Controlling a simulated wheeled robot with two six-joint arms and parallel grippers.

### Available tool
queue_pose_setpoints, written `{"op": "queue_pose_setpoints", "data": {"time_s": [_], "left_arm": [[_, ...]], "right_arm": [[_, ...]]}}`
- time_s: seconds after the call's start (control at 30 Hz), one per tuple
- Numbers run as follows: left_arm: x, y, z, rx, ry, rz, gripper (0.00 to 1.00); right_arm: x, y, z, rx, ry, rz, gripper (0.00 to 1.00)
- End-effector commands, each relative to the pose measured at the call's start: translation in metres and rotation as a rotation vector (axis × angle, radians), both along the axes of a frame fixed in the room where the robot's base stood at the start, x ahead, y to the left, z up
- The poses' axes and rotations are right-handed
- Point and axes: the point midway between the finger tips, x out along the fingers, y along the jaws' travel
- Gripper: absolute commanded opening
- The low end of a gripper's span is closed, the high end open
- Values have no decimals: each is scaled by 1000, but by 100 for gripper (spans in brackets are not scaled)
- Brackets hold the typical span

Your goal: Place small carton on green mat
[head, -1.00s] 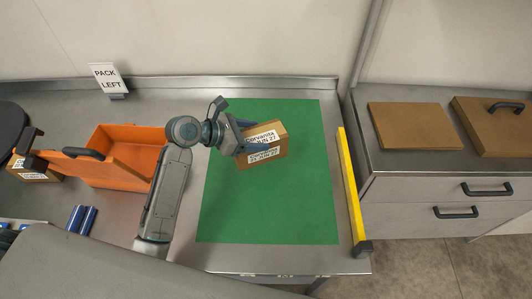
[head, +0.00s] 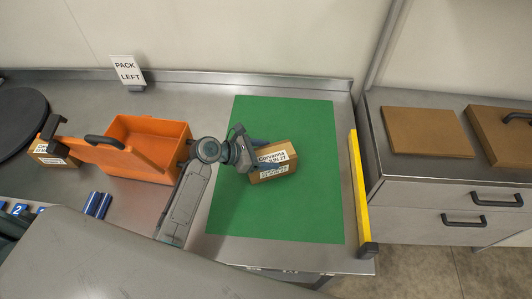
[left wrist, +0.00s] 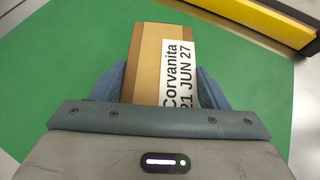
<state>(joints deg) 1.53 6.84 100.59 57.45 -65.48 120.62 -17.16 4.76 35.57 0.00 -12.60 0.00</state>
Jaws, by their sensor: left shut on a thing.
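A small brown carton (head: 273,163) with white labels is over the middle of the green mat (head: 290,212). The wrist view shows the carton (left wrist: 148,60) close up, with the label "Corvanita 21 JUN 27", and green mat (left wrist: 60,65) around it. My left gripper (head: 256,156) is shut on the carton, with one blue-grey finger on each side of it. The carton looks close to the mat, but I cannot tell whether its underside touches it. My right gripper is not in view.
A yellow bar (head: 359,190) runs along the mat's right side. A "PACK LEFT" sign (head: 128,70) stands behind. The mat's front is clear.

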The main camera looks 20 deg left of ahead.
Motion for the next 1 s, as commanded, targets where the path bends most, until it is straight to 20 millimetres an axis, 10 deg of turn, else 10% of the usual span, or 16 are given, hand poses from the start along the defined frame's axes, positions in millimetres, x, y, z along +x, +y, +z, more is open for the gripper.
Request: {"op": "queue_pose_setpoints", "data": {"time_s": [0.03,0.07,0.17,1.0], "left_arm": [[0,0,0,-1,-1,0,35],[0,0,-1,0,0,0,74],[0,0,-1,0,0,0,90],[-35,49,32,2,1,0,90]], "right_arm": [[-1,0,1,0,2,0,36],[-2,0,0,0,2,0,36],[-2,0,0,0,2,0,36],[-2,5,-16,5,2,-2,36]]}}
